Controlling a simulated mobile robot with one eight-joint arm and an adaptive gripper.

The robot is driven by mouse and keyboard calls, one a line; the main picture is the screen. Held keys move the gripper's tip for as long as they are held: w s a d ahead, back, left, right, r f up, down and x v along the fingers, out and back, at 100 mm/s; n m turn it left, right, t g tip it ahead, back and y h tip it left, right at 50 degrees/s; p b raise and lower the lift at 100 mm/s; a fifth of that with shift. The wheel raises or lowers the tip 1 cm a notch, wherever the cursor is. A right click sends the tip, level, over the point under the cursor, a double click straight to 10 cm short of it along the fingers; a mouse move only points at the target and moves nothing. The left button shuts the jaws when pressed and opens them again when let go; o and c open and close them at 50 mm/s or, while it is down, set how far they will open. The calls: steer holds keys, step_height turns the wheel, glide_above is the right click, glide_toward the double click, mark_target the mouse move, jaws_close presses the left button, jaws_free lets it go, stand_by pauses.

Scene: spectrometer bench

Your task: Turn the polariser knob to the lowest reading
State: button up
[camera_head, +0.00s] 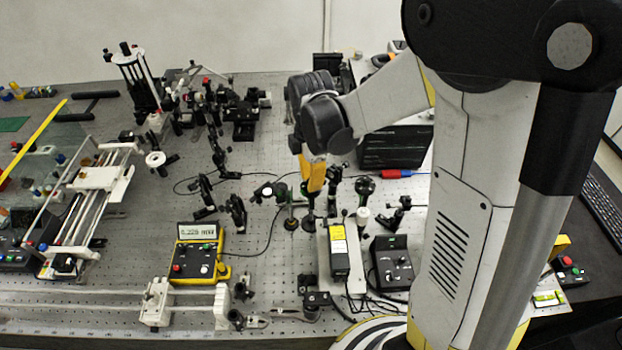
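My gripper (314,178) shows as a narrow yellow part pointing down below my dark wrist, in the middle of the bench. Its fingertips are small and merge with the dark optic posts around them, so I cannot tell whether they are open or touch anything. A green-based optic mount (291,212) stands just left of it. The polariser knob cannot be told apart here; it may be among these mounts or behind my gripper. The yellow power meter (200,254) stands left of centre, its display (197,231) showing a small number that looks like 0.228.
A black control box (391,263) and a slim module with a yellow label (338,249) stand right of the gripper. Several post-mounted optics (237,212) stand to the left. A rail assembly (98,185) fills the left. Cables cross the perforated bench.

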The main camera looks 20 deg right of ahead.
steer(key=o, duration=0.3)
step_height(320, 180, up, 12)
stand_by(0.5)
stand_by(0.3)
